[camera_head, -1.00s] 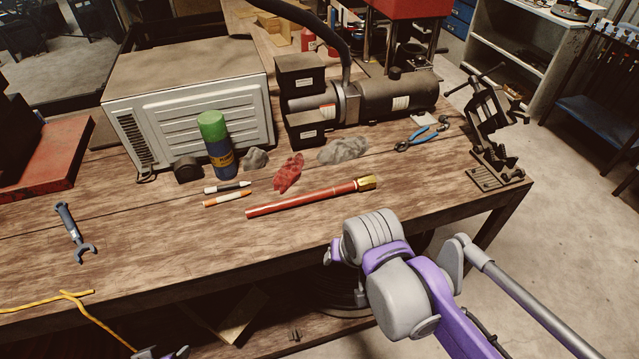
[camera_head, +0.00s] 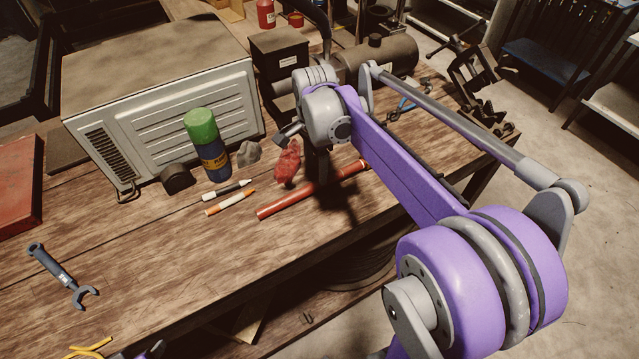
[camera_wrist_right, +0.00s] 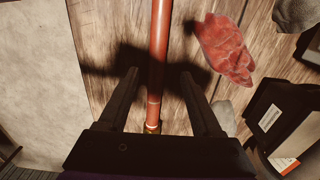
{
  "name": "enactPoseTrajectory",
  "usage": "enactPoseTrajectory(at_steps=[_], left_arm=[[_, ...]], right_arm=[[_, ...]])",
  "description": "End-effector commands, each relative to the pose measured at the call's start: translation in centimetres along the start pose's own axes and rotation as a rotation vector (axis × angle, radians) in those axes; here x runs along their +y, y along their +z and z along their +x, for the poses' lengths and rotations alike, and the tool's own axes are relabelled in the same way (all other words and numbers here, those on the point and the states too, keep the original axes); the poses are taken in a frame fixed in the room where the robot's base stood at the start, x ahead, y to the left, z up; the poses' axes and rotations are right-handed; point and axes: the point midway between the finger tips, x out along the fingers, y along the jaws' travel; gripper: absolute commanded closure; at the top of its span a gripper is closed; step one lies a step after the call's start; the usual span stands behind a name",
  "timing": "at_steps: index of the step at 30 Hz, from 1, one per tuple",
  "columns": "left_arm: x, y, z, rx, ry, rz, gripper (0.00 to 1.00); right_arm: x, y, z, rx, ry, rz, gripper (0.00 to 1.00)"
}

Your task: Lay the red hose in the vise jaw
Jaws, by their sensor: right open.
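The red hose (camera_head: 288,203) lies on the wooden bench in front of the red rag. My right gripper (camera_head: 320,178) is above the hose, mostly hidden by my own arm. In the right wrist view the red hose (camera_wrist_right: 158,55) runs between the two spread fingers of the right gripper (camera_wrist_right: 160,75), which holds nothing. The hose's brass end shows near the gripper body. The dark vise (camera_head: 475,80) stands at the bench's far right corner, its jaw empty. Only a sliver of my left arm shows at the bottom edge; its gripper is out of sight.
A red rag (camera_head: 288,163) lies close behind the hose. A spray can (camera_head: 207,148), two markers (camera_head: 228,196) and a grey metal box (camera_head: 165,105) are to the left. A wrench (camera_head: 62,275) lies at far left. Blue pliers (camera_head: 408,105) and a motor (camera_head: 385,62) are near the vise.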

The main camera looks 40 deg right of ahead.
Motion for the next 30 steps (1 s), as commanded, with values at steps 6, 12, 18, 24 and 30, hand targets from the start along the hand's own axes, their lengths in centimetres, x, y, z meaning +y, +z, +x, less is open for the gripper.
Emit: enactPoseTrajectory(at_steps=[6,12,18,24,30], left_arm=[[0.0,-0.2,-0.2,0.002,0.0,0.0,0.4],[0.0,-0.1,-0.1,0.001,0.0,0.0,0.4],[0.0,-0.1,-0.1,0.001,0.0,0.0,0.4],[0.0,-0.1,-0.1,0.001,0.0,0.0,0.4],[0.0,-0.1,-0.1,0.001,0.0,0.0,0.4]], right_arm=[[0.5,-0.7,2.5,0.0,-0.001,0.0,0.34],[0.6,-0.9,4.9,0.0,-0.001,-0.002,0.34],[0.6,-0.8,5.2,0.0,-0.001,-0.002,0.34],[0.6,-0.8,5.2,0.0,-0.001,-0.002,0.56],[0.6,-0.8,5.2,0.0,-0.001,-0.002,0.92]])
